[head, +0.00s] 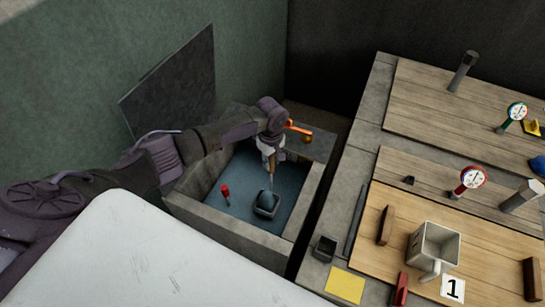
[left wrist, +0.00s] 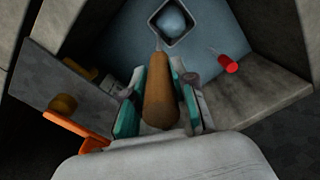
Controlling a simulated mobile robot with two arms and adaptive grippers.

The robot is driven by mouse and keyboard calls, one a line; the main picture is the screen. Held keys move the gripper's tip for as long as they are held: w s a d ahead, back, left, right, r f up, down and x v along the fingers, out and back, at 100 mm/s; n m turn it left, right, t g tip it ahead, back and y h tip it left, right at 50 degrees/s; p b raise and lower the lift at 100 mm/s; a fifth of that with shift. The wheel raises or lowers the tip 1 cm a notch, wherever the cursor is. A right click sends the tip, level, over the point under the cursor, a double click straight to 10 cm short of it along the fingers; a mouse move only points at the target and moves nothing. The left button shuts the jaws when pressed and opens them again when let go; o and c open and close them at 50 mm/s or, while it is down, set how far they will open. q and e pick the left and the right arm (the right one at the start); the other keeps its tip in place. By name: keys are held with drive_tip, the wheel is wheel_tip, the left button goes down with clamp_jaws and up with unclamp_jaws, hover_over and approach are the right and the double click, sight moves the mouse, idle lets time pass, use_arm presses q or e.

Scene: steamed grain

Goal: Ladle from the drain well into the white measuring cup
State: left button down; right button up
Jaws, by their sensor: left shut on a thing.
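My left gripper (head: 268,152) is shut on the wooden handle of the ladle (left wrist: 161,100), over the drain well (head: 198,213). In the left wrist view both fingers flank the handle. The ladle's square dark bowl (head: 266,204) hangs below in the well and holds a bluish liquid; I cannot tell whether it touches the surface. The well has grey stone walls and a blue surface inside. The white measuring cup (head: 434,247) stands on the wooden board at the right, its handle toward the front. My right gripper is not in view.
A red-topped float or marker (head: 225,191) is in the well, left of the ladle bowl. Gauges (head: 472,180), wooden blocks (head: 385,226), a number 1 card (head: 453,288), a yellow note (head: 344,285) and a small dark box (head: 324,248) are on the bench. An orange item (head: 298,128) is at the well's back.

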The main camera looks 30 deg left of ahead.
use_arm(q)
drive_tip(key=shift+r+p, duration=1.25)
drive_tip(key=shift+r, duration=1.5)
drive_tip(key=shift+r+p, duration=1.3)
drive_tip(key=shift+r, duration=2.55)
wheel_tip(320, 180, up, 9)
drive_tip(key=p, duration=1)
drive_tip(key=shift+r, duration=0.2)
